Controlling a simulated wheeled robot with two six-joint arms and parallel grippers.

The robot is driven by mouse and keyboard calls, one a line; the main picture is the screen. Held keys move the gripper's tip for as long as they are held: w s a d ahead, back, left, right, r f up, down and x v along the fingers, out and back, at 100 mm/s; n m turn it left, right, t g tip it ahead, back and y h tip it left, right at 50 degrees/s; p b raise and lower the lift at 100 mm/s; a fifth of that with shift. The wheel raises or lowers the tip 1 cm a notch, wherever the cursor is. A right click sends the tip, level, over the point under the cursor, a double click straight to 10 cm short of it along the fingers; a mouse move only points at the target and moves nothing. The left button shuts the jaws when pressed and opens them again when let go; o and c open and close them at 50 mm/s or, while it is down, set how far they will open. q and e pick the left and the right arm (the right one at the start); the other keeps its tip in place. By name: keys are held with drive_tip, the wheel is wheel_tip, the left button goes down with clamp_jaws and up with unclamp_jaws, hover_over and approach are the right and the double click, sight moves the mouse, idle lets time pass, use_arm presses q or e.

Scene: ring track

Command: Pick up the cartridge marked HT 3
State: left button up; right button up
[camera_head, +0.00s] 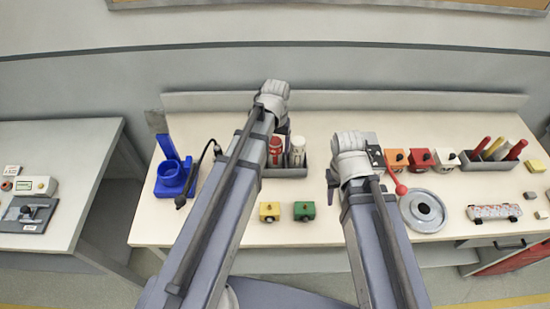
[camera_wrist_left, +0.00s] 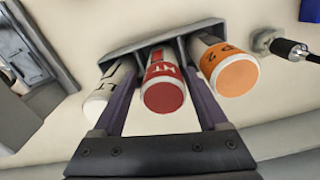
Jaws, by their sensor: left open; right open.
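The red cartridge (camera_wrist_left: 165,92) with "HT" on its side stands in the middle slot of a grey rack (camera_wrist_left: 165,38); no number is readable. An orange-ended cartridge (camera_wrist_left: 232,75) with a "2" is to its right and a white one (camera_wrist_left: 102,95) to its left. In the head view, the red cartridge (camera_head: 275,152) and white cartridge (camera_head: 298,150) show in the rack (camera_head: 285,173); my left arm hides the orange one. My left gripper (camera_wrist_left: 163,82) is open, its fingers on either side of the red cartridge. My right gripper (camera_head: 333,188) is open and empty above the table.
A blue holder (camera_head: 172,178) stands left of my left arm. Yellow (camera_head: 269,211) and green (camera_head: 304,211) blocks sit in front of the rack. Coloured boxes (camera_head: 420,159), a round grey dish (camera_head: 423,211) and a pen tray (camera_head: 490,162) are on the right.

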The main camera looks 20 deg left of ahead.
use_arm(q)
drive_tip(key=shift+f, duration=0.1)
use_arm(e)
drive_tip(key=shift+f, duration=0.1)
use_arm(q)
drive_tip(key=f+b, duration=0.5)
drive_tip(key=shift+w+a, duration=0.2)
drive_tip(key=shift+w, duration=0.2)
use_arm(e)
wheel_tip(320, 180, down, 5)
drive_tip(key=shift+f, duration=0.1)
use_arm(q)
clamp_jaws()
